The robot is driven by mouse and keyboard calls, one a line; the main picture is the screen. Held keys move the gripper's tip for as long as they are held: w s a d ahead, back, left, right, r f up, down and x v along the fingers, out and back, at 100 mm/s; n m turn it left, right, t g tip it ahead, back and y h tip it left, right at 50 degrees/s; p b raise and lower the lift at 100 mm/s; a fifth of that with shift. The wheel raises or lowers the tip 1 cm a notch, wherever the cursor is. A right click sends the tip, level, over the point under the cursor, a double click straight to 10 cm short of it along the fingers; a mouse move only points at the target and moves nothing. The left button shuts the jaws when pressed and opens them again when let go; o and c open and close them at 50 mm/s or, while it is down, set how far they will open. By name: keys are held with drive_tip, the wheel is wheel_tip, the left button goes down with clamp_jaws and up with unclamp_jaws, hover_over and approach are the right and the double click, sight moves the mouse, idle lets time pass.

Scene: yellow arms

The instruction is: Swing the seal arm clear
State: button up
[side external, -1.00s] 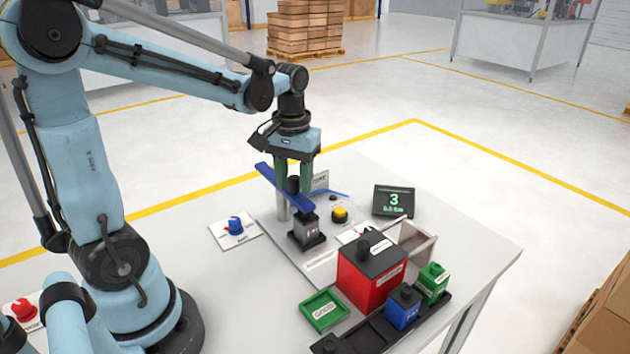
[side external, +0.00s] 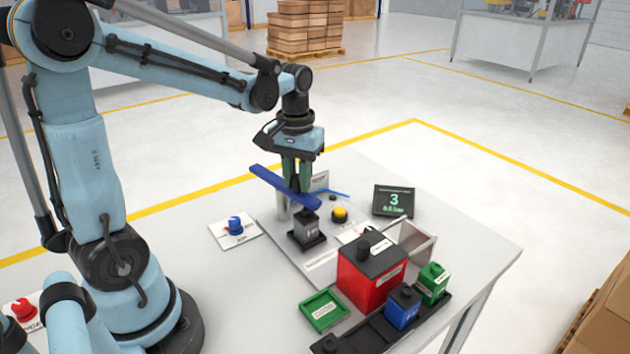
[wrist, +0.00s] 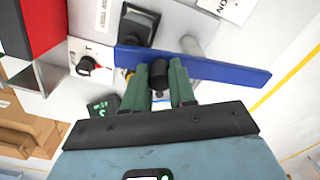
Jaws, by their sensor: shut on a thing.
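The seal arm is a long blue bar (side external: 270,179) held level over the fixture plate, with a black knob (wrist: 160,73) on it. My gripper (side external: 297,187) points down with its green fingers shut on this knob. In the wrist view the bar (wrist: 222,72) runs across just beyond the fingertips (wrist: 161,68). Its near end in the side view lies over or close beside a grey block on a black base (side external: 307,232); contact cannot be told. A pale post (side external: 282,208) stands under the other part of the bar.
A yellow button (side external: 340,214), a display reading 3 (side external: 394,201) and a blue knob on a white plate (side external: 236,227) stand around the fixture. A red box (side external: 364,281), green tray (side external: 324,309), blue box (side external: 403,308) and green box (side external: 433,283) stand in front.

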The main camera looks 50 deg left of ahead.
drive_tip(key=shift+w, duration=0.35)
drive_tip(key=shift+w+a, duration=0.25)
drive_tip(key=shift+w, duration=0.3)
drive_tip(key=shift+w+a, duration=0.45)
drive_tip(key=shift+w, duration=0.05)
idle(0.5)
